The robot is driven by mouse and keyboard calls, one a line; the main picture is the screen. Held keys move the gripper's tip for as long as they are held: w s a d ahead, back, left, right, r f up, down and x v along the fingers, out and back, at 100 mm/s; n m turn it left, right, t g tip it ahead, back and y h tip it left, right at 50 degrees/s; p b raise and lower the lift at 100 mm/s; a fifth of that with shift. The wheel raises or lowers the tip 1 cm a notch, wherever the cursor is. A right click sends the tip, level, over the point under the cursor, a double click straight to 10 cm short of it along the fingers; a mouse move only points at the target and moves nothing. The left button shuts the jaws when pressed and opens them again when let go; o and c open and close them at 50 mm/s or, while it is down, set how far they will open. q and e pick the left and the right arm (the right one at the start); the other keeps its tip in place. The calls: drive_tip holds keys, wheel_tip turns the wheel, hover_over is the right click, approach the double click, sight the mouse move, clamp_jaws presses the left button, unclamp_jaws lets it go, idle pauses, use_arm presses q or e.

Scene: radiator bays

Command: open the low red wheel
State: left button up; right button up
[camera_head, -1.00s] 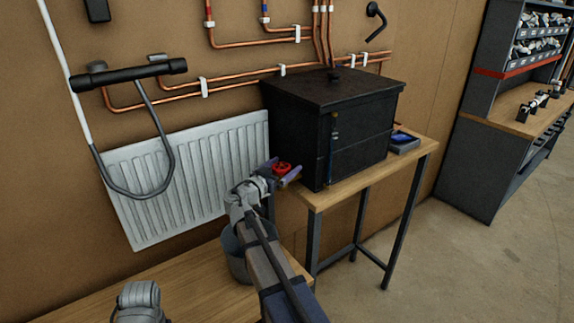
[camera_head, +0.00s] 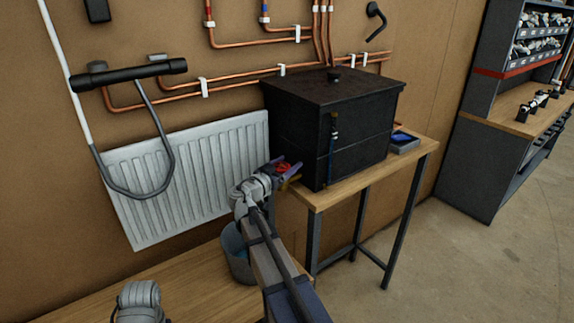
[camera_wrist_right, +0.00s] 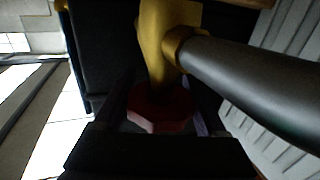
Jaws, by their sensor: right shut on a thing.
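The low red wheel (camera_head: 285,168) is small, beside the lower left of the black box, in front of the radiator's right end. My right gripper (camera_head: 286,169) is shut on it, with one purple finger on each side; the fingers and wrist partly hide it. In the right wrist view the wheel (camera_wrist_right: 160,110) is dark red and sits between the dark fingers (camera_wrist_right: 160,115). It is on a brass valve body (camera_wrist_right: 160,45) joined to a thick grey pipe (camera_wrist_right: 250,85).
The black box (camera_head: 340,120) stands on a wooden table (camera_head: 400,172), with a small blue-topped tray (camera_head: 402,142) beside it. The white radiator (camera_head: 190,180) is on the wall at left. A grey bucket (camera_head: 238,262) stands below my right arm. A wooden worktop (camera_head: 90,308) is in front.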

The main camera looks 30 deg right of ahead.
drive_tip(key=c, duration=0.4)
drive_tip(key=shift+n+t+y, duration=0.4)
drive_tip(key=shift+n+t, duration=0.2)
drive_tip(key=shift+t, duration=0.2)
drive_tip(key=shift+w+a+n+t+y, duration=0.1)
drive_tip(key=shift+w+n+t+y, duration=0.1)
drive_tip(key=shift+n+t+y, duration=0.4)
drive_tip(key=shift+w+a+n+t+y, duration=0.15)
drive_tip(key=shift+n+t+y, duration=0.2)
drive_tip(key=shift+t, duration=0.35)
drive_tip(key=o, duration=1.3)
drive_tip(key=shift+d+m+g+h, duration=0.1)
drive_tip(key=shift+m+g+h, duration=0.15)
drive_tip(key=shift+g+h, duration=0.15)
